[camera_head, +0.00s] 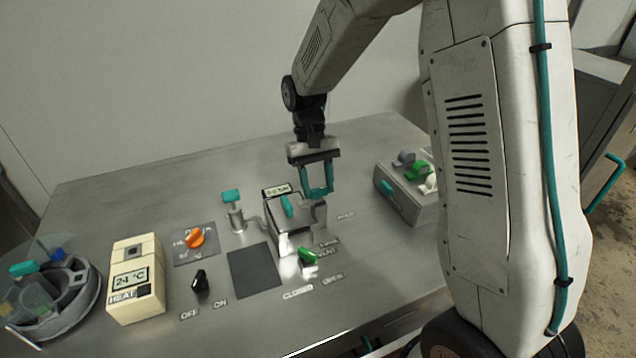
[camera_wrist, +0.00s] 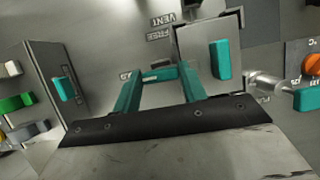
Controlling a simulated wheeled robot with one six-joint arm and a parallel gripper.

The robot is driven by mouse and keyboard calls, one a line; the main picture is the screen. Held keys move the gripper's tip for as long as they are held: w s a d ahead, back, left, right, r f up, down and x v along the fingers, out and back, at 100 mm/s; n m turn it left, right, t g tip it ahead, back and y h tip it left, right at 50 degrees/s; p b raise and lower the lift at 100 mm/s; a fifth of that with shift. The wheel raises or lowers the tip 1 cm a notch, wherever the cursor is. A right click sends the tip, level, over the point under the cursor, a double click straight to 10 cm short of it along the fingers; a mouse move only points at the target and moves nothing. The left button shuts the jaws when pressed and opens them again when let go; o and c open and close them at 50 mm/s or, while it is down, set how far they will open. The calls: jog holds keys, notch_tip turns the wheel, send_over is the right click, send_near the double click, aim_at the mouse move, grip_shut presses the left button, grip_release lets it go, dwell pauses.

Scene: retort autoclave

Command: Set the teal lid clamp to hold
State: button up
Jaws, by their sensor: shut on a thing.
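The teal lid clamp shows as a short teal bar (camera_wrist: 160,74) between my fingertips in the wrist view. My gripper (camera_head: 318,190) points down beside the small metal chamber (camera_head: 285,222), with its teal fingers shut on the clamp. The fingers and clamp are the same colour, so the exact contact is hard to see. A partly hidden label ending in "LD" (camera_wrist: 125,75) lies just left of the clamp. The FREE label (camera_wrist: 160,35) lies farther up in the wrist view. The clamp's base is mostly hidden.
A teal handle (camera_head: 287,206) is on the chamber, beside a teal-topped valve (camera_head: 231,197). A green knob (camera_head: 308,257) is in front. A box with coloured knobs (camera_head: 406,204) stands to the right. A cream HEAT unit (camera_head: 133,285) and a round carousel (camera_head: 70,308) stand left.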

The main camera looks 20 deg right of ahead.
dwell(0.4)
jog(key=o, duration=1)
jog(key=shift+w+r, duration=0.1)
jog(key=v, duration=0.7)
jog(key=shift+w+r, duration=0.1)
jog(key=shift+r, duration=0.2)
jog(key=s+d+r+t, duration=0.1)
jog(key=s+r+t, duration=0.1)
jog(key=s, duration=0.7)
jog(key=s+d+r+t, duration=0.1)
jog(key=s+r, duration=0.3)
jog(key=s, duration=0.6)
jog(key=s+d+r+t, duration=0.1)
jog(key=s+r+t, duration=0.2)
jog(key=s, duration=0.7)
jog(key=shift+s+r, duration=0.15)
jog(key=shift+s, duration=0.1)
